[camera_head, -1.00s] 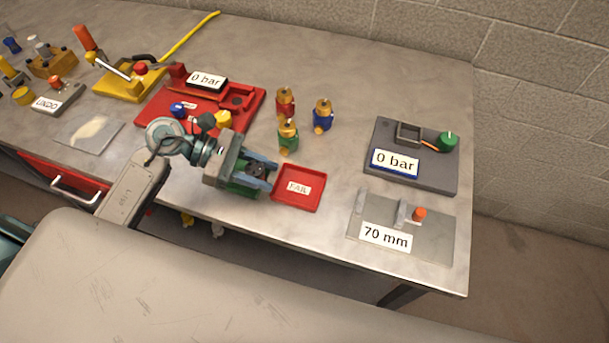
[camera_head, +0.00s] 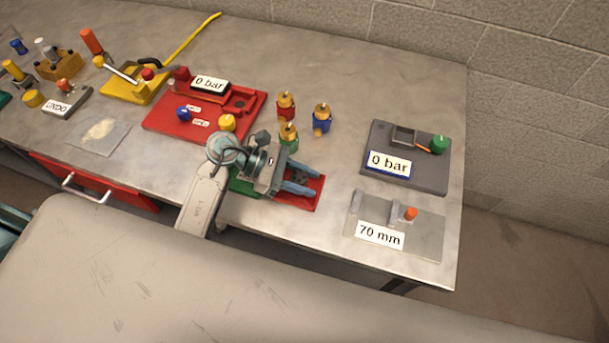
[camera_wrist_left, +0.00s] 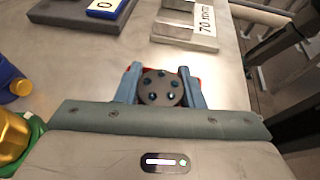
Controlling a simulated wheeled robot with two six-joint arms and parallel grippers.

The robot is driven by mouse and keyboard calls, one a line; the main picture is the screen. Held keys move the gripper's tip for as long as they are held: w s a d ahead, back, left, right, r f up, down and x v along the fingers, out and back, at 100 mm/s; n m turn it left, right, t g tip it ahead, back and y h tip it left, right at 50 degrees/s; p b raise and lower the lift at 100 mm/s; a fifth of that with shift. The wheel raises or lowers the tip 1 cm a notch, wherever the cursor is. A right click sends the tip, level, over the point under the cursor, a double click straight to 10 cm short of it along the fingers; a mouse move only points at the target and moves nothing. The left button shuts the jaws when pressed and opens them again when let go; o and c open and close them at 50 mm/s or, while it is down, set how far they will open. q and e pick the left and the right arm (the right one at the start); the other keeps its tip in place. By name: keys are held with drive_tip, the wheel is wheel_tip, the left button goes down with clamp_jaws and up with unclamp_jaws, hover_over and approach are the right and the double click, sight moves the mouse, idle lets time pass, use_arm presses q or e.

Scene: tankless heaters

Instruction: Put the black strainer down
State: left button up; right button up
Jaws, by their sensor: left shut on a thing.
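The black strainer (camera_wrist_left: 161,88) is a dark round disc with several small spots on its face. In the left wrist view it sits between the two blue-grey fingers of my left gripper (camera_wrist_left: 160,72), which is shut on it. In the head view my left gripper (camera_head: 305,190) is over the red tray (camera_head: 313,205), which was labelled FAIL earlier. The arm covers most of this tray and its label, and the strainer is mostly hidden there. I cannot tell whether the strainer touches the tray. My right gripper is not in view.
A green tray (camera_head: 243,186) lies beside the red one, partly under my gripper. Brass-topped red (camera_head: 286,105), blue (camera_head: 321,118) and green (camera_head: 289,134) pieces stand behind. A grey 0 bar fixture (camera_head: 430,172) and a 70 mm plate (camera_head: 428,236) stand right. Bare bench lies between.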

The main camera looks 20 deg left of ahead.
use_arm(q)
drive_tip(key=shift+f, duration=0.35)
drive_tip(key=shift+f, duration=0.15)
drive_tip(key=o, duration=0.7)
drive_tip(key=shift+r, duration=0.2)
drive_tip(key=shift+a, duration=0.15)
drive_tip(key=b+v, duration=0.5)
drive_tip(key=v, duration=0.5)
drive_tip(key=shift+a, duration=0.3)
drive_tip(key=shift+a+r, duration=0.35)
drive_tip(key=shift+a, duration=0.1)
